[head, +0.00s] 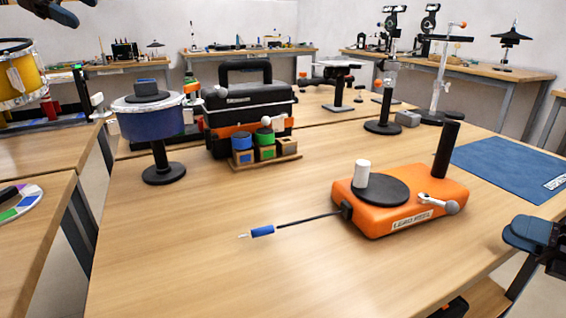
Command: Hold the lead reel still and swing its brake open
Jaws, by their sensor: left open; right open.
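The lead reel (372,214) is an orange box on the wooden table, right of centre. On top it has a black disc (385,187) with a white knob (362,173), and a black upright post (446,150) at its right end. The brake (438,203), a light lever with a grey ball end, lies along the front right edge. A black lead runs left to a blue plug (262,231) on the table. My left gripper (62,12) is open at the top left, far from the reel. My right gripper (530,235) is open at the right edge, apart from the brake.
A blue mat (515,168) lies right of the reel. Behind stand a black and orange toolbox (248,108), a small wooden block rack (265,163), a blue drum on a stand (150,120) and a black-based stand (383,127). The table's front left is clear.

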